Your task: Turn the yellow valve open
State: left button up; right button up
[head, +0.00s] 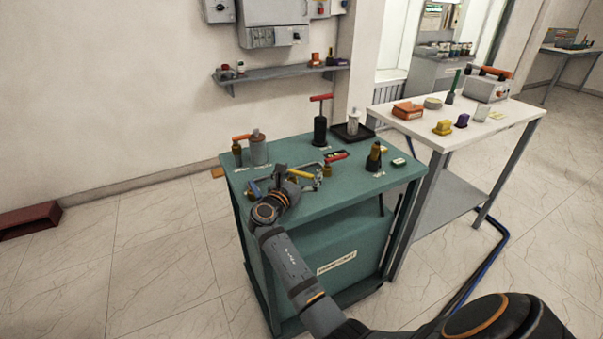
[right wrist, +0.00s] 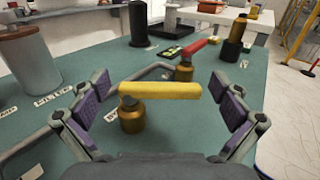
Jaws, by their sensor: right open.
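The yellow valve (right wrist: 160,89) shows in the right wrist view as a yellow bar handle on a round brass body (right wrist: 131,119). The handle lies crosswise in the picture. In the head view the yellow handle (head: 300,174) shows on the green bench, just right of my right gripper. My right gripper (right wrist: 157,104) is open, with one purple-padded finger on each side of the valve. I see no finger closed on the handle. In the head view my right gripper (head: 290,180) is partly hidden by its own wrist. My left gripper is not in view.
A red-handled valve (right wrist: 195,46) stands just beyond the yellow one, with grey pipe beside it. A grey cylinder (right wrist: 30,60) stands at the left. Black-based items stand farther back on the green bench (head: 370,197). A white table (head: 480,125) stands at the right.

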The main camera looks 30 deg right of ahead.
aim_at(302, 172)
notch_tip(302, 172, up, 10)
jog(key=shift+f, duration=0.1)
